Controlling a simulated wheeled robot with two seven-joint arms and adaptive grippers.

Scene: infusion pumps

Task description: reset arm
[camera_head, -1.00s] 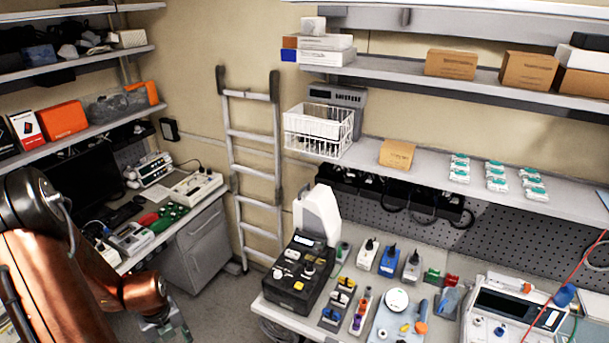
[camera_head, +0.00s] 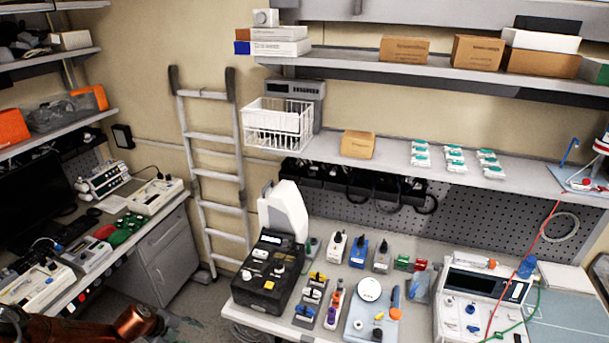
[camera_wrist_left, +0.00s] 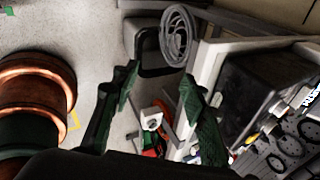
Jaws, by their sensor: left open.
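My left arm, copper-coloured, shows at the bottom left of the head view, with the left gripper (camera_head: 185,332) partly cut off at the lower edge. In the left wrist view the left gripper (camera_wrist_left: 158,88) has its two dark green fingers spread apart with nothing between them. Beyond the fingers are the floor, a coiled hose (camera_wrist_left: 178,38) and some small items. My right arm and right gripper are not in view.
A workbench (camera_head: 240,318) on the right carries a black device (camera_head: 268,275), small coloured parts and a white pump unit (camera_head: 482,302). A ladder (camera_head: 215,175) leans on the wall. A left-hand counter holds instruments. Shelves with boxes are above.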

